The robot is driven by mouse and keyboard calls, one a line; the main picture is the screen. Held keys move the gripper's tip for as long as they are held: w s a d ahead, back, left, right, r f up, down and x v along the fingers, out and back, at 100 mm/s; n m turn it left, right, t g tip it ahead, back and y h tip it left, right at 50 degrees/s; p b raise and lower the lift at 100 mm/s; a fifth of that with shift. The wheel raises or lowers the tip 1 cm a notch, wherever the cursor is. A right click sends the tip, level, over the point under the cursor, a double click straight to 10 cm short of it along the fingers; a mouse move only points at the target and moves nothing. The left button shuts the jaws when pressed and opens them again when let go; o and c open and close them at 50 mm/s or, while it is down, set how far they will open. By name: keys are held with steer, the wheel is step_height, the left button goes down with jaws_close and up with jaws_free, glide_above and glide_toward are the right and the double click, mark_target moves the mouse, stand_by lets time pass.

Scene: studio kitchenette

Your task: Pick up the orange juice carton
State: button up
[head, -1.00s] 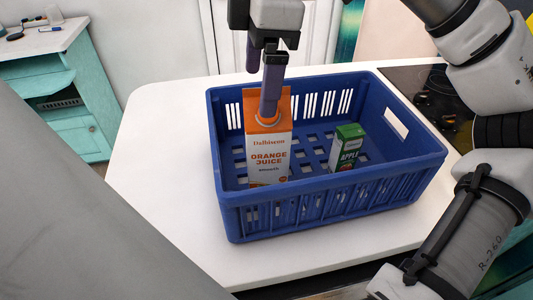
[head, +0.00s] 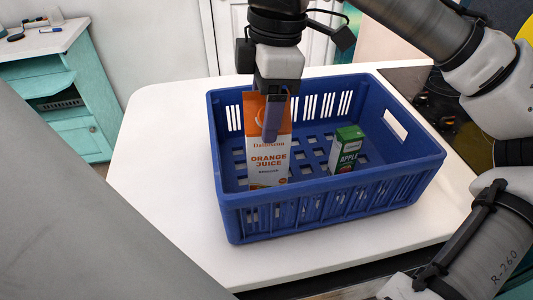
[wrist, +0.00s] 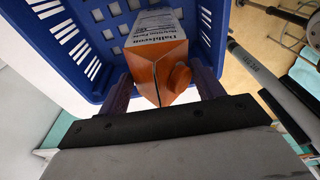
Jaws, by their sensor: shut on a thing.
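The orange juice carton (head: 268,166) is orange and white and stands upright at the left side inside the blue crate (head: 330,203). In the wrist view the carton's orange gabled top and round cap (wrist: 160,68) lie between my two purple fingers. My gripper (head: 271,125) comes down from above and is shut on the upper part of the carton. One finger hides part of the carton's front. The carton's base is hidden behind the crate's front wall.
A smaller green and white apple juice carton (head: 346,149) stands in the crate to the right. The crate is on a white counter (head: 160,170), bare on the left. A dark hob (head: 425,90) is at the right.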

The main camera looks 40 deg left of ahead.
jaws_close()
steer(key=shift+r, duration=0.1)
